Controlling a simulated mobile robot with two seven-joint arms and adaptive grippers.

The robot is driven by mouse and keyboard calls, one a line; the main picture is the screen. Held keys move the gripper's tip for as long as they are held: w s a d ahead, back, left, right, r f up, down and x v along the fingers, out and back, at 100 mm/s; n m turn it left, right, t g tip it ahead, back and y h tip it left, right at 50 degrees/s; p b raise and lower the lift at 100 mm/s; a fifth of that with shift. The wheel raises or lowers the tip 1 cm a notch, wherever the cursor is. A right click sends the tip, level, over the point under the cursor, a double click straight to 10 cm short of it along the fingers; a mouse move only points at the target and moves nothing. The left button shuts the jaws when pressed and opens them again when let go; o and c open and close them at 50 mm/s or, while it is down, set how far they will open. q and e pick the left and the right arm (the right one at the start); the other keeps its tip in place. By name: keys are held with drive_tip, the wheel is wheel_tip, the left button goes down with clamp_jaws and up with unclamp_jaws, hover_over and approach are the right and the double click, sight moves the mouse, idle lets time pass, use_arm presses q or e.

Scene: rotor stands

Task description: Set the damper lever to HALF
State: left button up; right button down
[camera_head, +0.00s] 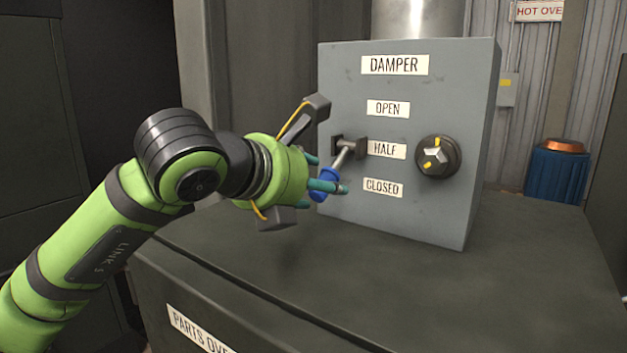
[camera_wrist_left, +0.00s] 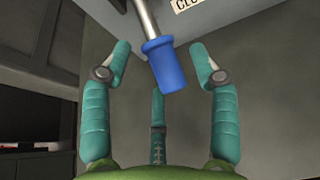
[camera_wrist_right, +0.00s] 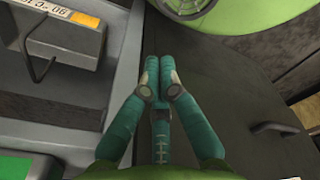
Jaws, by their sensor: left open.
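The grey damper box (camera_head: 410,140) carries OPEN, HALF and CLOSED labels from top to bottom. The damper lever (camera_head: 340,160) comes out of its left slot near HALF and slants down-left. Its blue grip (camera_head: 323,184) ends around the height of the CLOSED label (camera_head: 383,187). My left gripper (camera_head: 328,174) is open at the grip, with teal fingers on either side. In the left wrist view the blue grip (camera_wrist_left: 164,66) hangs between the spread fingers, with gaps on both sides. My right gripper (camera_wrist_right: 160,65) has its fingers together, with nothing seen between them.
A black knob (camera_head: 438,157) with yellow marks sits right of the labels. The box stands on a dark cabinet top (camera_head: 350,260), clear in front. A blue bin (camera_head: 556,172) stands back right. A grey box with a handle (camera_wrist_right: 60,45) lies left of my right gripper.

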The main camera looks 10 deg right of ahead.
use_arm(q)
clamp_jaws()
drive_tip(key=shift+r, duration=0.15)
drive_tip(key=shift+s+r+g+y+p, duration=0.1)
drive_tip(key=shift+r+g+y+p, duration=0.25)
drive_tip(key=shift+p, duration=0.25)
drive_tip(key=r+g+y+p, duration=0.1)
drive_tip(key=r+p, duration=0.1)
drive_tip(key=p, duration=0.2)
drive_tip(key=r+g+y+p, duration=0.2)
drive_tip(key=p, duration=0.2)
drive_tip(key=shift+s+a+r, duration=0.1)
drive_tip(key=shift+s+a, duration=0.1)
drive_tip(key=shift+g+y+p, duration=0.25)
drive_tip(key=shift+p, duration=0.5)
unclamp_jaws()
drive_tip(key=shift+w, duration=0.1)
